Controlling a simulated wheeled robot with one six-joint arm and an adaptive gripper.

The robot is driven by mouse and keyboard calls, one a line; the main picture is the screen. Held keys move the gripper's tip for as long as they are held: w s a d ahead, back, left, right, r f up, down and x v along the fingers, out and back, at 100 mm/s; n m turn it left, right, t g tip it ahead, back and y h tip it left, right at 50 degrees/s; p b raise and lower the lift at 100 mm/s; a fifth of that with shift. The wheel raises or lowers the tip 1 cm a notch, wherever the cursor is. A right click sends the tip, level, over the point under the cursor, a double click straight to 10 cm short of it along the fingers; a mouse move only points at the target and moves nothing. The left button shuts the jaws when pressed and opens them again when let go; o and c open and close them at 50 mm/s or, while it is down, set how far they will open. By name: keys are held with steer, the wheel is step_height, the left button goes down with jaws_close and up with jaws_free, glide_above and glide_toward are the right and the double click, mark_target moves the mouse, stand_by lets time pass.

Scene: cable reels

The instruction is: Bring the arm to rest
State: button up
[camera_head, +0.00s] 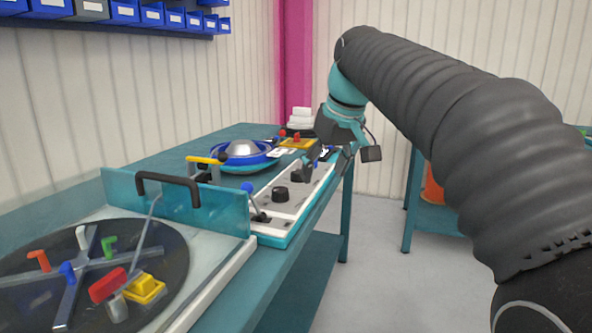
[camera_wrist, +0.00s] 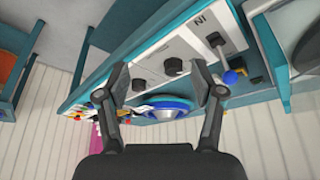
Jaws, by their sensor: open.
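My gripper (camera_head: 328,158) hangs from my dark sleeved arm above the front edge of the teal bench, near the far end of the white control panel (camera_head: 302,206). In the wrist view my gripper (camera_wrist: 160,84) has its two fingers spread apart with nothing held between them. The panel (camera_wrist: 195,42) with its black knobs shows beyond the fingertips. Past the fingers a blue round dish (camera_wrist: 170,103) is partly visible. The fingers look apart from the panel, though the exact gap cannot be told.
The blue bowl with a silver dome (camera_head: 242,150) sits on the bench. Blue bins (camera_head: 125,12) hang on the wall. Open floor (camera_head: 385,270) lies right of the bench.

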steer(key=s+d+f+m+h, duration=0.1)
steer(key=s+d+f, duration=0.4)
steer(key=s+f, duration=0.6)
steer(key=s+d+f+m+t+h, duration=0.1)
steer(key=s+d+f+m, duration=0.3)
steer(key=s+f, duration=0.8)
steer(key=s+d, duration=0.1)
steer(key=s, duration=0.2)
steer(key=shift+d+m, duration=0.15)
steer(key=shift+m, duration=0.15)
